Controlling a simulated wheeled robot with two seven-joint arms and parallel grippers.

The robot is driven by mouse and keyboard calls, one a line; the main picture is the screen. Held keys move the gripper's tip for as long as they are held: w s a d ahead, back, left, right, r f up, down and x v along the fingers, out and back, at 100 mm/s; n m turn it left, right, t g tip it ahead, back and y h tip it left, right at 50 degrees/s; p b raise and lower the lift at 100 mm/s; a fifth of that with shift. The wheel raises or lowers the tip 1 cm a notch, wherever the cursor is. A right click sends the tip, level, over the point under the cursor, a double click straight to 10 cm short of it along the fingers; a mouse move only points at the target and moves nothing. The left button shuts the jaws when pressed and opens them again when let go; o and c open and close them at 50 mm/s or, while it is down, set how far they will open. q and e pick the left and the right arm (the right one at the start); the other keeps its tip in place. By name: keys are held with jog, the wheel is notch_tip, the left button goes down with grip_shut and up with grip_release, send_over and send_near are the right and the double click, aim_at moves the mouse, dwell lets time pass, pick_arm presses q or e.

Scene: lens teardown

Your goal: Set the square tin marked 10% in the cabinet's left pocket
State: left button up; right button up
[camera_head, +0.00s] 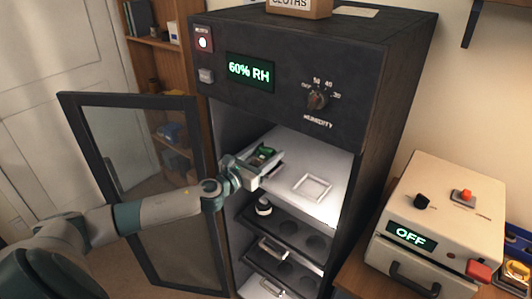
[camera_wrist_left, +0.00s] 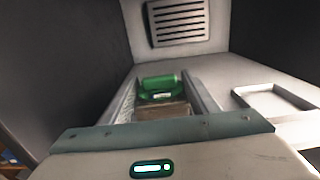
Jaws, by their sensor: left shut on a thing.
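My left gripper (camera_head: 262,162) reaches through the open front of the dry cabinet (camera_head: 290,75) and is over the left part of its white top shelf. It is shut on a small square tin with green on it (camera_head: 264,153). The tin also shows between the fingers in the left wrist view (camera_wrist_left: 160,89); no 10% marking can be read. Whether the tin touches the shelf cannot be told. An empty square raised frame, the right pocket (camera_head: 313,187), is to the right of the gripper. The left pocket is hidden by the gripper and tin.
The glass door (camera_head: 140,190) stands open at left, near my left forearm. Drawers with round recesses (camera_head: 283,232) are below the shelf. A vent (camera_wrist_left: 180,22) is on the cabinet's back wall. A cream box reading OFF (camera_head: 440,215) stands at right.

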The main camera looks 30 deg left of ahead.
pick_arm(q)
jog(key=shift+f+b, duration=0.4)
jog(key=shift+f, duration=0.15)
jog(key=o, duration=1.1)
jog(key=s+b, duration=0.1)
jog(key=s, duration=0.2)
jog(key=s+b, duration=0.1)
jog(key=s, duration=0.2)
jog(key=s+b, duration=0.1)
jog(key=s, duration=0.2)
jog(key=shift+a+f, duration=0.15)
jog(key=shift+a, duration=0.2)
jog(key=s, duration=0.2)
jog(key=s+b, duration=0.1)
jog(key=s, duration=0.5)
jog(key=shift+s+a+b, duration=0.15)
jog(key=shift+a+b, duration=0.2)
jog(key=shift+b, duration=0.05)
jog(key=shift+r, duration=0.2)
